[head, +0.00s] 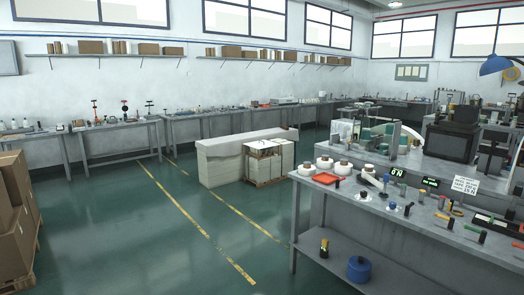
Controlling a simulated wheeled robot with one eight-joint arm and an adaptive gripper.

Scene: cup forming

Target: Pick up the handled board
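I cannot make out for sure which thing is the handled board. A flat orange-red piece (326,178) lies near the left end of the near workbench (420,225). It is too small to tell whether it has a handle. Several small tools with red, green and black handles lie or stand along the front of the same bench, among them a green-handled one (402,189). My gripper is not in view.
White rolls (343,168) stand behind the orange-red piece. A monitor (450,142) and a blue lamp (495,64) are farther right. A blue pot (358,269) sits on the lower shelf. Boxes (14,225) are stacked at left. Green floor (150,235) between is clear.

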